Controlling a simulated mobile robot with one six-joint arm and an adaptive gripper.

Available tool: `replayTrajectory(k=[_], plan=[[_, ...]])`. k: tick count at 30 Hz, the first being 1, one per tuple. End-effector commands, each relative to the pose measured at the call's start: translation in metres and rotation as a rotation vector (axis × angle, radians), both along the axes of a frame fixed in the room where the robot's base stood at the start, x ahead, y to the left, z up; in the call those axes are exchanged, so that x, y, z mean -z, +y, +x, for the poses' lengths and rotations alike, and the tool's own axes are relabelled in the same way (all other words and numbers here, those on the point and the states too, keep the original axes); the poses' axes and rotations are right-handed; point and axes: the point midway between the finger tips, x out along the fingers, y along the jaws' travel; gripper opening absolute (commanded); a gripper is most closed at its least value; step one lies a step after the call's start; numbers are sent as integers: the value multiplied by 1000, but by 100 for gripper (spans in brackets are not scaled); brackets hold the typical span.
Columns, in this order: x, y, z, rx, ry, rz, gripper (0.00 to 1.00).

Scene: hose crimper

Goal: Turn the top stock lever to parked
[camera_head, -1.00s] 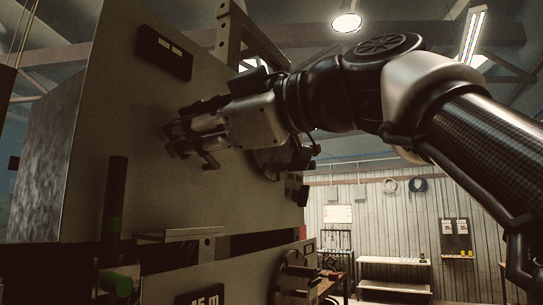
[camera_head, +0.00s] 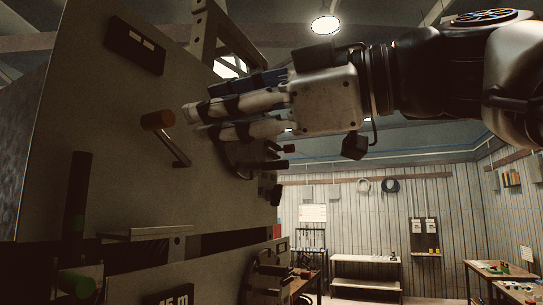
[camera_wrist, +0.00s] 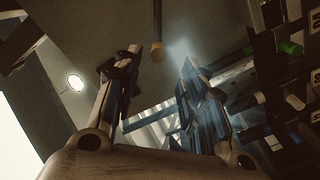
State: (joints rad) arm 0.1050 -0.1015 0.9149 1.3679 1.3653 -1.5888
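The stock lever on the upper panel (camera_head: 60,130) has a brown-orange knob (camera_head: 157,120) on a thin metal arm that slants down to the right to its pivot. The knob also shows in the wrist view (camera_wrist: 157,52), at the end of its rod, between and beyond my fingertips. My gripper (camera_head: 192,121) is to the right of the knob with its fingers pointing at the panel side. Its two fingers are apart and nothing is between them; it also shows open in the wrist view (camera_wrist: 162,60). No contact with the lever is visible.
A dark label plate (camera_head: 136,46) sits high on the panel. A lower panel carries a "15 m" plate (camera_head: 168,298). Round hardware lies behind my gripper. The workshop floor side at right is open.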

Motion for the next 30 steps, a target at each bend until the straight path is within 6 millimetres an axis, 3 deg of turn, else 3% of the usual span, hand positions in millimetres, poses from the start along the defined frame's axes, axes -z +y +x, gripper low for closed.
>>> replayTrajectory(k=[6, 24, 26, 28, 30], plan=[[0, -15, -6, 1, -1, 0, 38], [2, -16, -7, 2, 5, 0, 38], [9, -17, -3, 17, 37, 0, 38], [29, -20, 5, 55, 120, 4, 38], [64, -25, 17, 121, 253, 7, 38]])
